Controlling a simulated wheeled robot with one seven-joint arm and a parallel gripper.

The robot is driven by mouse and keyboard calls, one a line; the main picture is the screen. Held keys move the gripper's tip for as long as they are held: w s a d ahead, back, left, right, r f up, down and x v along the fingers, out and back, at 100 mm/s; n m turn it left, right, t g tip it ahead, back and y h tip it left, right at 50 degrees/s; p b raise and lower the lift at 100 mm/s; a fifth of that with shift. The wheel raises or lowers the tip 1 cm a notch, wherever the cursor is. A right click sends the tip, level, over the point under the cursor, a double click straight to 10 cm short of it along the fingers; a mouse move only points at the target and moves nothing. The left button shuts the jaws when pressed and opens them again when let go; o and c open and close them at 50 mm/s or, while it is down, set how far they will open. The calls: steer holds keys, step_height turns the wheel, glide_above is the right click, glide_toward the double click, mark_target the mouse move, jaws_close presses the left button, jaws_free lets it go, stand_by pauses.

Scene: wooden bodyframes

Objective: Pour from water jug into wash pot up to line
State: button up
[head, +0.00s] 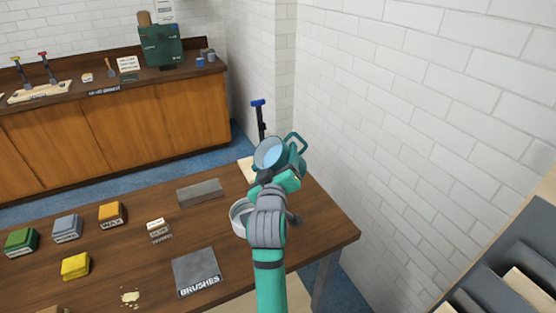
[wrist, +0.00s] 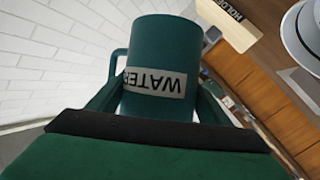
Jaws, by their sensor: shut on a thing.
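The teal water jug (head: 270,153) is held above the right end of the table, its open top facing the head camera with pale blue inside. In the wrist view the jug (wrist: 160,60) shows its WATER label and a handle at its left. My gripper (head: 279,180) is shut on the jug's body; its fingers (wrist: 163,105) show on both sides of it. A white round pot (head: 238,215), likely the wash pot, stands on the table below and left of the jug, partly hidden by my arm. Its rim shows in the wrist view (wrist: 302,45).
The wooden table (head: 130,250) bears several labelled blocks, a grey BRUSHES mat (head: 197,272) and a grey slab (head: 200,192). A blue-topped upright tool (head: 259,118) stands behind the jug. White brick wall (head: 400,120) rises at the right.

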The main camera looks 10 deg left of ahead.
mark_target(275, 138)
steer(key=shift+s+a+r+n+t, duration=0.1)
steer(key=shift+r+n+t, duration=0.3)
steer(key=shift+n, duration=0.45)
steer(key=shift+s+a+r+n+t, duration=0.1)
steer(key=shift+r+n+t, duration=0.25)
steer(key=shift+n, duration=0.5)
steer(key=shift+s+a+r+n+t+y, duration=0.15)
steer(key=shift+n+t+y, duration=0.2)
steer(key=shift+n, duration=0.3)
steer(key=shift+s+a+r+n+t+y, duration=0.1)
steer(key=shift+n+t+y, duration=0.25)
steer(key=shift+n, duration=0.3)
stand_by(0.4)
